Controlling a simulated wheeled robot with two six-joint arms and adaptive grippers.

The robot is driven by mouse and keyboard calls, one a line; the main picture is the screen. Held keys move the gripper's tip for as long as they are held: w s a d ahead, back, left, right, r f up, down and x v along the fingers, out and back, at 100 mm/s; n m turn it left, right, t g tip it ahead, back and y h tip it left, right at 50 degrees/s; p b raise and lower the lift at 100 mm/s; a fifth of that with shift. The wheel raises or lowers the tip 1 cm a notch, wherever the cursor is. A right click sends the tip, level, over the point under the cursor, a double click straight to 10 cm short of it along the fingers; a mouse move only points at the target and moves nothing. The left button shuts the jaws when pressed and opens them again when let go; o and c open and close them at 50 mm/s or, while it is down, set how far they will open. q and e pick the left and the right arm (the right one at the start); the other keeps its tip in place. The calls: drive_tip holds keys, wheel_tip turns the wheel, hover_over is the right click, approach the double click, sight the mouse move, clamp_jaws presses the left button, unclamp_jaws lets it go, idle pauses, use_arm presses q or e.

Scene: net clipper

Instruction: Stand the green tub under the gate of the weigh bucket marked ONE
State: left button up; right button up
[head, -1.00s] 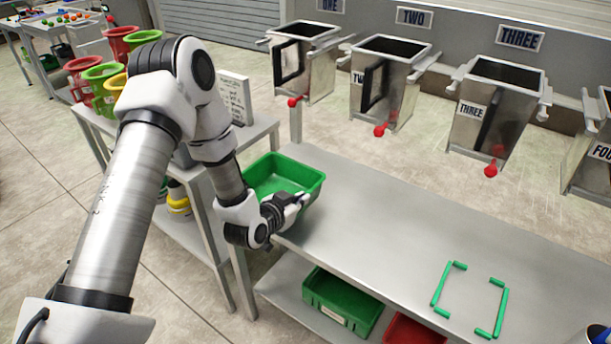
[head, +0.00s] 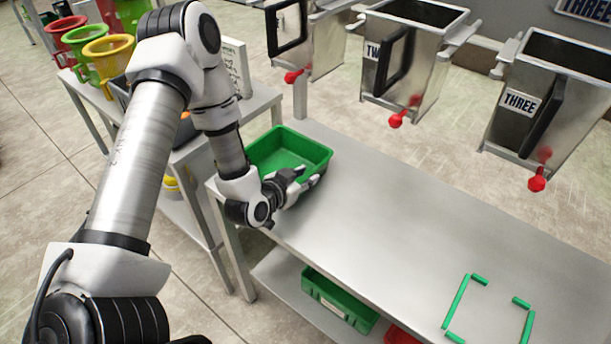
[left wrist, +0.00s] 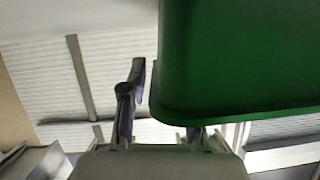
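The green tub (head: 305,163) is at the far left end of the metal bench (head: 370,200), upright with its open top facing up. It appears to stand on the bench. The weigh bucket on the left (head: 318,45), left of the one labelled TWO (head: 410,60), hangs above and behind the tub. Its own sign is out of view now. My left gripper (head: 302,182) is at the tub's near wall, fingers spread. In the left wrist view the tub (left wrist: 235,60) covers much of one finger; the other finger (left wrist: 128,100) stands clear of it. My right gripper is not in view.
Bucket THREE (head: 545,95) hangs further right. Red knobs hang below the buckets. Green corner strips (head: 458,300) mark a spot at the bench's right. Another green tub (head: 340,300) is on the lower shelf. A side table with colored funnels (head: 108,50) stands left. The bench's middle is clear.

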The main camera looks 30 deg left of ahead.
use_arm(q)
drive_tip(key=shift+s, duration=0.2)
drive_tip(key=r+p+v, duration=0.1)
drive_tip(key=p+v, duration=0.6)
drive_tip(key=v, duration=0.4)
drive_tip(key=s+d+f+g, duration=0.1)
drive_tip(key=f, duration=0.2)
drive_tip(key=s+d+f+g+h, duration=0.1)
drive_tip(key=s+d+f+g, duration=0.1)
drive_tip(key=f, duration=0.1)
drive_tip(key=s+d+f+g, duration=0.1)
drive_tip(key=d+f+g, duration=0.1)
drive_tip(key=f, duration=0.1)
drive_tip(key=shift+s+d+h, duration=0.15)
drive_tip(key=shift+s+h, duration=0.15)
drive_tip(key=s+d+f+n+g, duration=0.1)
drive_tip(key=s+f+g, duration=0.2)
drive_tip(key=s, duration=0.3)
drive_tip(key=s+d+f+n+g+y, duration=0.1)
drive_tip(key=s+d+f+g, duration=0.1)
drive_tip(key=s+f+g, duration=0.2)
drive_tip(key=s+g, duration=0.1)
drive_tip(key=s, duration=0.2)
drive_tip(key=shift+f+g+y, duration=0.2)
drive_tip(key=shift+g+y, duration=0.1)
